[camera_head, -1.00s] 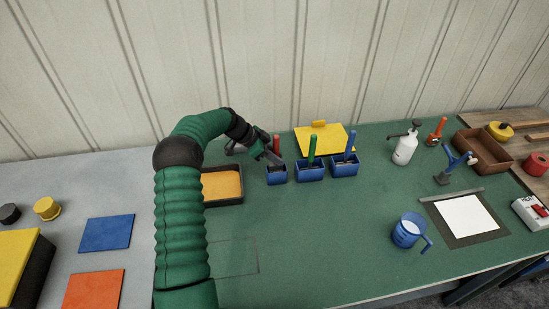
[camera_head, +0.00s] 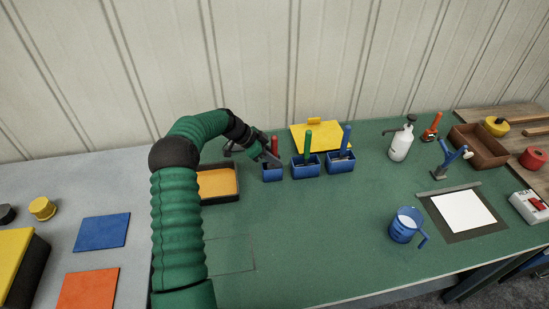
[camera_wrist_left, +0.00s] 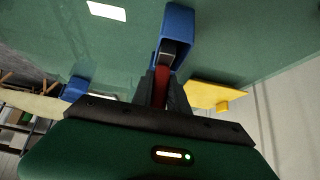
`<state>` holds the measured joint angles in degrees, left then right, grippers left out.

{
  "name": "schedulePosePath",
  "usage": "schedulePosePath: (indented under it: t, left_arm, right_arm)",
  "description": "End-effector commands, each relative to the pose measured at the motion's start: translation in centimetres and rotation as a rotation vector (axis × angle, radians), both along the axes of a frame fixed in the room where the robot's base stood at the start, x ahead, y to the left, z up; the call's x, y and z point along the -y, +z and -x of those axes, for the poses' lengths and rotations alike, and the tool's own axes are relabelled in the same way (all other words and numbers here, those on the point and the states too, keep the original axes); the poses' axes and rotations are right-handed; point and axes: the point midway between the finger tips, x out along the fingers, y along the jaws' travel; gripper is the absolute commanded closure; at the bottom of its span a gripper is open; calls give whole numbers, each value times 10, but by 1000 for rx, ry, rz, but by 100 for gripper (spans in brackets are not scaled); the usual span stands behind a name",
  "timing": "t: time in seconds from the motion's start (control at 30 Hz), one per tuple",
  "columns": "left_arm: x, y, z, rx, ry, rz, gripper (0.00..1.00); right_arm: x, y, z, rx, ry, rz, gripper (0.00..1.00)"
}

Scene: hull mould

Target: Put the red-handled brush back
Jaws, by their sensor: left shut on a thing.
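The red-handled brush (camera_head: 274,145) stands at the leftmost blue holder (camera_head: 272,174). In the left wrist view its red handle (camera_wrist_left: 160,86) is between my fingers, and its lower end reaches into the open blue holder (camera_wrist_left: 178,22). My left gripper (camera_head: 266,156) is shut on the handle, just above and behind the holder's rim. It also shows in the left wrist view (camera_wrist_left: 161,84). The bristles are hidden, so I cannot tell whether they touch the bottom. My right gripper is not in view.
Blue holders with a green-handled brush (camera_head: 308,143) and a blue-handled brush (camera_head: 345,139) stand just to the right. An orange-filled tray (camera_head: 218,183) is left, partly behind my arm. A yellow sheet (camera_head: 318,132) lies behind. A blue jug (camera_head: 404,228) stands front right; the middle bench is clear.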

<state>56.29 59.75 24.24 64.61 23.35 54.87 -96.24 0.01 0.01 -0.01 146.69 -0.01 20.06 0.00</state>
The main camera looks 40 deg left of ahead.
Motion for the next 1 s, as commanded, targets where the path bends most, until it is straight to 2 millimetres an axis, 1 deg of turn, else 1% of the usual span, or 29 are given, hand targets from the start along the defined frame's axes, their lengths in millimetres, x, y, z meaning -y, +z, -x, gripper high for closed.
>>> schedulePosePath:
  t: [0.07,0.1,0.27,0.3,0.57,0.67,0.77,0.87,1.0]
  left_arm:
    - [0,0,0,0,-2,3,100]
    - [0,0,0,0,-2,3,78]
    - [0,0,0,1,-1,2,57]
    - [0,0,0,0,-1,2,55]
    - [1,1,0,0,-1,1,55]
    - [-3,6,3,2,0,0,55]
    - [-11,19,12,2,2,-1,55]
    - [-23,39,26,3,3,-1,55]
    - [-41,71,47,2,3,-1,55]
  right_arm:
    - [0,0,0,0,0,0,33]
    - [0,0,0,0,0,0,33]
    - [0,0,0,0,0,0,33]
    - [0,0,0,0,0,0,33]
    - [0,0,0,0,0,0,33]
    - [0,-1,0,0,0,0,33]
    - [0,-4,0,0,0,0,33]
    - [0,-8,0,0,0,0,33]
    - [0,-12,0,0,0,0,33]
